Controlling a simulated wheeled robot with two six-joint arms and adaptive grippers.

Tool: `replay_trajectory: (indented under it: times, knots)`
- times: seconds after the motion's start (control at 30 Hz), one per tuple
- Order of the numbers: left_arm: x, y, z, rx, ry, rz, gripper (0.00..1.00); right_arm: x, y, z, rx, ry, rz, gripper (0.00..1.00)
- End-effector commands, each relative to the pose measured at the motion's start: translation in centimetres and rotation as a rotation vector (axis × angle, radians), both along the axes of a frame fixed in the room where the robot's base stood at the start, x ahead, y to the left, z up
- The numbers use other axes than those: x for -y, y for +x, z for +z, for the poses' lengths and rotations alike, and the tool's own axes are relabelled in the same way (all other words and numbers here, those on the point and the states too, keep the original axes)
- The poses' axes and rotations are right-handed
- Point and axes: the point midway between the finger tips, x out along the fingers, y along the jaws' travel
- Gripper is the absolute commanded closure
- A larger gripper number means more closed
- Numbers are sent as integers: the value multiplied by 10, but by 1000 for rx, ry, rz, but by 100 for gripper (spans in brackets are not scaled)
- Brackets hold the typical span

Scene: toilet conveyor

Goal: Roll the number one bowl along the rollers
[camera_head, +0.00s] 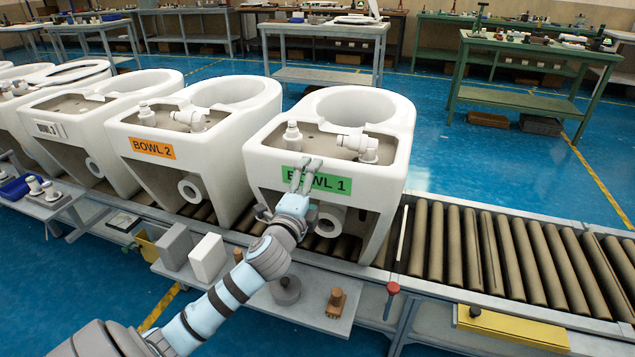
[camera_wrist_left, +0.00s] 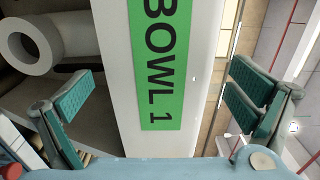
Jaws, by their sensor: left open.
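The number one bowl (camera_head: 346,125) is a white ceramic toilet bowl with a green "BOWL 1" label (camera_head: 318,181) on its front rail. It stands upright on the rollers, at the right end of the row of bowls. My left gripper (camera_head: 305,168) is open in front of the label, covering part of it in the head view. In the left wrist view, the green label (camera_wrist_left: 160,60) and white rail lie between the two spread fingers of the gripper (camera_wrist_left: 160,98). I cannot tell whether the fingers touch the bowl. My right gripper is not in view.
The roller conveyor (camera_head: 515,254) is bare to the right of the bowl. Bowl 2 (camera_head: 226,130) stands close on its left, with more bowls beyond. A red-topped lever (camera_head: 392,289) stands at the conveyor's front edge.

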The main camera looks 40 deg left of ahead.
Motion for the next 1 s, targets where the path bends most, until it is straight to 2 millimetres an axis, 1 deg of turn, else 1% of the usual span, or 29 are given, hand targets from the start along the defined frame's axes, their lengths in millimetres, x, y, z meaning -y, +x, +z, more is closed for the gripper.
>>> replay_trajectory:
  times: [0.03,0.1,0.2,0.33,0.53,0.57,0.9,0.93,1.0]
  knots:
    - [-4,10,-1,3,-2,2,0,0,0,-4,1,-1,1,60]
    - [-7,21,-2,2,-2,1,0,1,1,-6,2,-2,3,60]
    - [-11,32,-1,1,-2,0,0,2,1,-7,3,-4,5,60]
    - [-12,38,0,1,-2,-2,0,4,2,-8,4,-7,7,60]
    - [-12,38,0,0,-2,-2,0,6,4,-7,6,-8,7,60]
    - [-13,38,0,0,-2,-2,2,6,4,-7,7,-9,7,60]
    - [-13,38,-1,0,-2,-1,56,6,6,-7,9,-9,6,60]
    - [-13,38,-1,0,-2,-1,59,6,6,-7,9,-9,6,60]
    - [-13,38,-1,-1,-3,-1,59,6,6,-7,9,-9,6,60]
